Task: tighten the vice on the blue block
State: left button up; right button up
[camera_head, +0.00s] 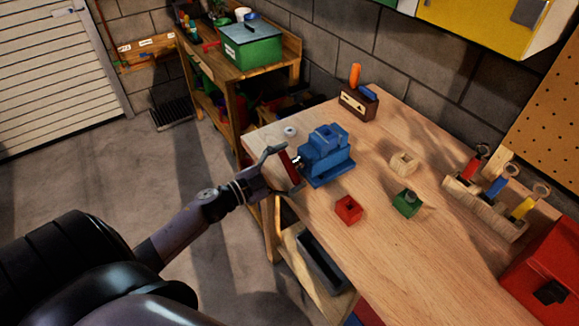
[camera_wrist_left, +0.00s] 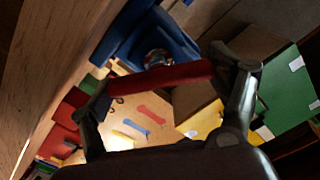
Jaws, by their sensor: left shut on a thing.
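The blue vice (camera_head: 327,168) stands at the left edge of the wooden workbench. A blue block shape (camera_head: 325,132) shows at its top between the jaws; its edges blend with the vice, so I cannot tell how tightly it sits. The vice's red handle bar (camera_head: 291,167) faces my left arm. My left gripper (camera_head: 285,169) is shut on this bar, with a finger at each end. In the left wrist view the red bar (camera_wrist_left: 160,77) spans between the fingers, in front of the blue vice body (camera_wrist_left: 148,38). My right gripper is out of view.
On the bench are a red block (camera_head: 348,210), a green block (camera_head: 407,203), a wooden block (camera_head: 404,163) and a white ring (camera_head: 290,132). A dark holder (camera_head: 356,105) stands behind, and a wooden rack (camera_head: 485,208) and red box (camera_head: 550,272) at right.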

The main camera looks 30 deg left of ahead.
pick_arm(q)
jog(key=m, duration=0.3)
jog(key=shift+f, duration=0.15)
jog(key=shift+d+m+b, duration=0.1)
jog(key=shift+m+b, duration=0.65)
jog(key=shift+m, duration=1.25)
jog(key=shift+f, duration=0.1)
jog(key=o, duration=1.1)
jog(key=shift+s, duration=0.2)
